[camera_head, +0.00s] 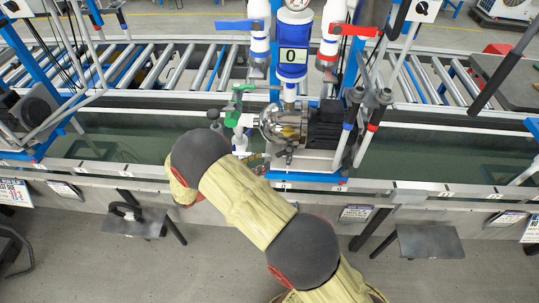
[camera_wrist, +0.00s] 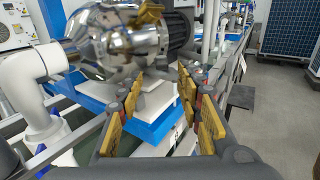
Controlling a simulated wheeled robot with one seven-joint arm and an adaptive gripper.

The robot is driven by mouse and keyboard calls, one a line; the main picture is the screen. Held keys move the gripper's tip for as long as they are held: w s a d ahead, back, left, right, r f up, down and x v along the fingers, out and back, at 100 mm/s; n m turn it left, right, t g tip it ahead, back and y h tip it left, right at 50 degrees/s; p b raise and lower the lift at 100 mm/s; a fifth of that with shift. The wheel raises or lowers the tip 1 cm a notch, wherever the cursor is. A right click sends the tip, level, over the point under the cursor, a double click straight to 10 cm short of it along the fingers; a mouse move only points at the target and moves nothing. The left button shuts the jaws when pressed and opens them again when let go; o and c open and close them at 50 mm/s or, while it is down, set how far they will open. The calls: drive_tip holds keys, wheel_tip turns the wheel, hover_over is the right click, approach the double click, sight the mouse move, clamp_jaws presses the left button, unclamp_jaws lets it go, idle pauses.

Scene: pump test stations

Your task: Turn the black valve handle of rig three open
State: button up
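The rig in the middle of the head view bears a sign reading 0 (camera_head: 293,56). No sign for rig three can be read. A long black bar (camera_head: 505,65) slants at the right, and a shorter black grip (camera_head: 401,17) is at the top; I cannot tell whether either is a valve handle. My gripper (camera_wrist: 160,97) is open and empty in the wrist view, its yellow-padded fingers apart, in front of the shiny metal pump (camera_wrist: 115,42) and its blue base. In the head view my arm hides the gripper.
The middle rig carries a blue handle (camera_head: 239,24), a red handle (camera_head: 354,30) and a green valve handle (camera_head: 238,97). A roller conveyor (camera_head: 150,68) runs behind. Dark stools (camera_head: 430,241) stand before the trough's front edge. Grey floor is open in front.

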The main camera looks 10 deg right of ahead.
sight(278, 154)
drive_tip(key=shift+b+x, duration=1.05)
drive_tip(key=shift+x, duration=2.9)
drive_tip(key=shift+s, duration=0.2)
drive_tip(key=c, duration=0.3)
clamp_jaws()
